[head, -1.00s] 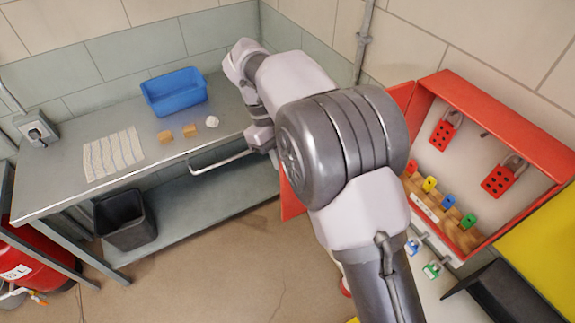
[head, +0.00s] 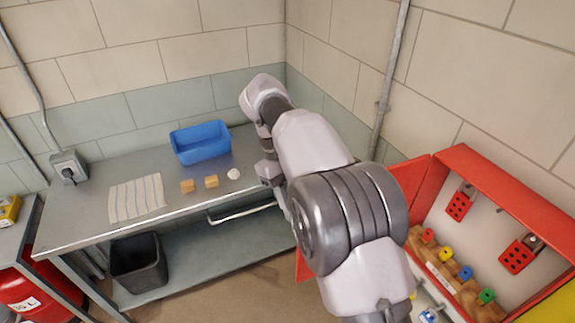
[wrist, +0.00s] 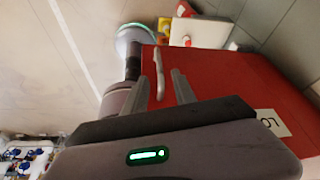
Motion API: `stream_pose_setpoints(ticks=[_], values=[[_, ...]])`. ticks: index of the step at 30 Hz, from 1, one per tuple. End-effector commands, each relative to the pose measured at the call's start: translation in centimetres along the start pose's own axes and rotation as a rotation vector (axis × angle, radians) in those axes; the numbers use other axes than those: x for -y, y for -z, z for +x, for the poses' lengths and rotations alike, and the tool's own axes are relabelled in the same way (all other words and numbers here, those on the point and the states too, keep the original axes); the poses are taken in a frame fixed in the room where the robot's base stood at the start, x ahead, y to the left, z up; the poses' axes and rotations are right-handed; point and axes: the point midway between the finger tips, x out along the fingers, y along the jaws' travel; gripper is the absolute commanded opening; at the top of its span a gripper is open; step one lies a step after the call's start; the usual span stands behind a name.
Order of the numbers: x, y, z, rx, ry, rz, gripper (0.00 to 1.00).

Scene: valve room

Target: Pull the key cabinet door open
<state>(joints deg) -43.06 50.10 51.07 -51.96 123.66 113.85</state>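The red key cabinet (head: 505,183) is at the right of the head view, and its inside is open to view. Its red door (head: 411,178) stands swung out to the left, partly hidden behind my arm; a lower part shows left of the arm. In the wrist view the door's outer face (wrist: 215,78) fills the middle, with a pale bar handle (wrist: 158,66) and a white label. My gripper (wrist: 161,75) has its two fingers apart, with the handle between or just beyond their tips; contact is unclear. The head view hides my gripper behind the arm.
Padlocks and several coloured key tags on a wooden rack (head: 450,272) are inside the cabinet. A grey bench (head: 95,195) at left holds a blue bin (head: 201,143), a striped cloth (head: 137,198) and small blocks. A black bin (head: 138,262) stands below.

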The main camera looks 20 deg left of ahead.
Motion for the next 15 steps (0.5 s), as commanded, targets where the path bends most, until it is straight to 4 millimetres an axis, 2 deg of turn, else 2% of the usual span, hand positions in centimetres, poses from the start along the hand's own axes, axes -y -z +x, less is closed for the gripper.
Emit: stream_pose_setpoints(ticks=[1,3,6,10,15], values=[[0.0,0.3,-2.4,0.004,0.001,0.001,0.33],[0.0,0.4,-5.0,0.003,0.001,0.0,0.33],[0.0,0.4,-7.8,0.001,0.0,0.001,0.33],[0.0,0.3,-9.5,-0.001,0.0,0.0,0.33],[-0.1,0.1,-10.1,-0.001,-0.001,0.001,0.33]])
